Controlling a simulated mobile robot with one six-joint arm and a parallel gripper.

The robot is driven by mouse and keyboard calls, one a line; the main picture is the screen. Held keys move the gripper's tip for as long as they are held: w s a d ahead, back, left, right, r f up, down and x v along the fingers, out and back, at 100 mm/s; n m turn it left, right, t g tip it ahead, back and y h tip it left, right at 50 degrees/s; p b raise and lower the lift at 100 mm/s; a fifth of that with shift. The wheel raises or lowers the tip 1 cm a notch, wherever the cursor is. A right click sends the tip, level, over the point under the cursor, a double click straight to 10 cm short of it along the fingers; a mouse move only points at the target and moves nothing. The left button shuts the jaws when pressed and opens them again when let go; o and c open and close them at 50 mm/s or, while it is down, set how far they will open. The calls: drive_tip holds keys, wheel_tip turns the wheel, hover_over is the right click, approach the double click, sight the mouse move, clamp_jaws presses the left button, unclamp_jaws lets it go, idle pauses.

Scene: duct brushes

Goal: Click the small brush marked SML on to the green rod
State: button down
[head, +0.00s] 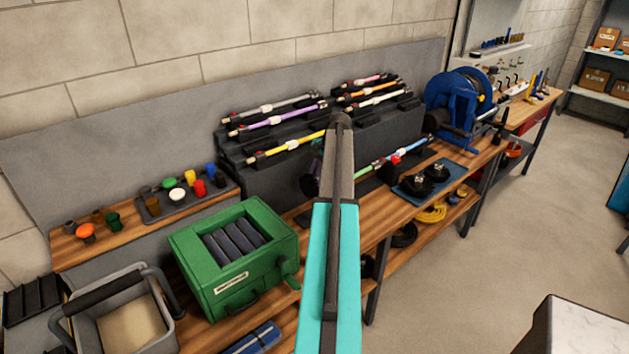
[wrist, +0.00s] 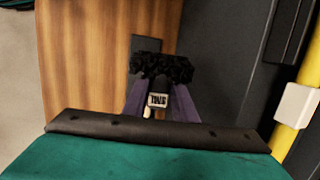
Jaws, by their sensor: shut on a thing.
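The small brush (wrist: 163,67) has a tuft of black bristles and a pale tag that appears to read SML upside down. My gripper (wrist: 157,97) has purple fingers on both sides of the tag and is shut on the brush, with the bristles pointing away from the wrist. In the head view, my arm hides most of the gripper; a dark part of the brush (head: 308,186) shows left of the arm, above the bench. The green rod (head: 369,167) lies right of the arm, low in front of the dark rack, with a red piece and a light-blue length beyond it.
A stepped dark rack (head: 236,158) holds several coloured rods, including a yellow one (head: 286,146). Two black round brushes sit on a blue mat (head: 405,190) at the right. A green box (head: 190,262) and a handled bin (head: 168,318) stand at the left. Wooden bench (wrist: 90,60) shows below the brush.

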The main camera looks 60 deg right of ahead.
wheel_tip(320, 180, down, 6)
drive_tip(key=b, duration=0.3)
drive_tip(key=shift+d, duration=0.15)
idle(0.4)
drive_tip(key=shift+s+f, duration=0.2)
drive_tip(key=shift+f, duration=0.05)
idle(0.9)
drive_tip(key=shift+w+d+r+p, duration=0.15)
drive_tip(key=shift+p, duration=0.15)
idle(1.3)
drive_tip(key=shift+s+d+r, duration=0.1)
drive_tip(key=shift+s+d, duration=0.1)
drive_tip(key=shift+d, duration=0.45)
drive_tip(key=shift+s+d, duration=0.15)
drive_tip(key=shift+d, duration=0.45)
idle(0.8)
